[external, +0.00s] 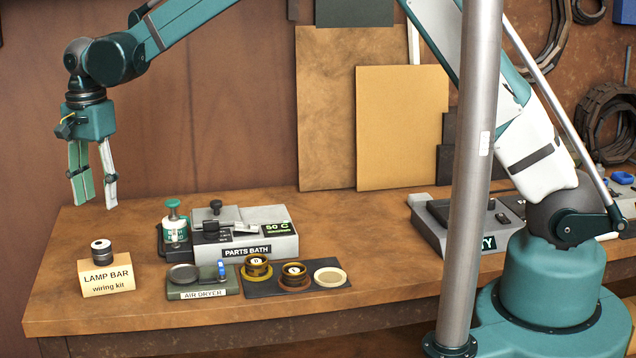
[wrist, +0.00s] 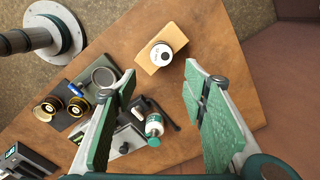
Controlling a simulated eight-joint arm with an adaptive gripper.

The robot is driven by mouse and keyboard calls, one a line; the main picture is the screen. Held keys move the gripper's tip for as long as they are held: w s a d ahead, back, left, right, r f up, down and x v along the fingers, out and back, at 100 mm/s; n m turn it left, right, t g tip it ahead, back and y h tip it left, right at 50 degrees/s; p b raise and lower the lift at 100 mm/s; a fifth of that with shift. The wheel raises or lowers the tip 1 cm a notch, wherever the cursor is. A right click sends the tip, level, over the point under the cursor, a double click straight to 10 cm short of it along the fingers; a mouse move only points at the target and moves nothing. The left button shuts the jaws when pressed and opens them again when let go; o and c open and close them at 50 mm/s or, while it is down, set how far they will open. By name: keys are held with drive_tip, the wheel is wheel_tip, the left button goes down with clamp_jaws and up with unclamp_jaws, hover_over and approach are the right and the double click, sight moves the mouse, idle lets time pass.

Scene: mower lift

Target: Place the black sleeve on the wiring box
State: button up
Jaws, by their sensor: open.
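The wiring box (external: 108,281), a tan carton marked "LAMP BAR wiring kit", sits at the left front of the bench. A short black sleeve (external: 103,257) with a pale top stands upright on it. In the wrist view the sleeve (wrist: 161,56) shows from above as a dark ring with a white top on the box (wrist: 172,33). My gripper (external: 94,194) is open and empty, high above the left end of the bench and pointing down. In the wrist view its spread green-padded fingers (wrist: 158,85) have clear space between them, with the box and sleeve beyond their tips.
Right of the box are an air dryer tray (external: 203,284), a grey parts bath (external: 258,240), a green-capped bottle (external: 174,226) and a dark mat with brass rings (external: 257,267). A grey pole (external: 470,180) stands in front of the bench. Bench space behind the box is clear.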

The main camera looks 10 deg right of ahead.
drive_tip(key=w+d+r+n+t, duration=0.1)
drive_tip(key=w+d+r, duration=0.35)
drive_tip(key=d, duration=0.95)
drive_tip(key=w+d+r+n+t+y, duration=0.1)
drive_tip(key=w+d+r, duration=0.1)
drive_tip(key=d+r, duration=0.9)
drive_tip(key=w+d+r+n+t, duration=0.1)
drive_tip(key=w+d+r, duration=0.2)
drive_tip(key=d, duration=1.4)
drive_tip(key=s+d+r+n+t, duration=0.1)
drive_tip(key=s+d, duration=0.2)
drive_tip(key=d, duration=0.8)
drive_tip(key=s+d+r+n+t, duration=0.1)
drive_tip(key=s+d, duration=0.3)
drive_tip(key=d, duration=0.6)
drive_tip(key=s+d+f+n+t, duration=0.1)
drive_tip(key=s+d+f, duration=0.1)
drive_tip(key=s+d, duration=0.4)
drive_tip(key=s+d+f+n+t+h, duration=0.1)
drive_tip(key=s+d+f, duration=0.2)
drive_tip(key=d, duration=0.7)
drive_tip(key=s, duration=0.2)
drive_tip(key=shift+s, duration=0.35)
drive_tip(key=shift+f, duration=0.1)
wheel_tip(320, 180, down, 9)
drive_tip(key=b, duration=0.9)
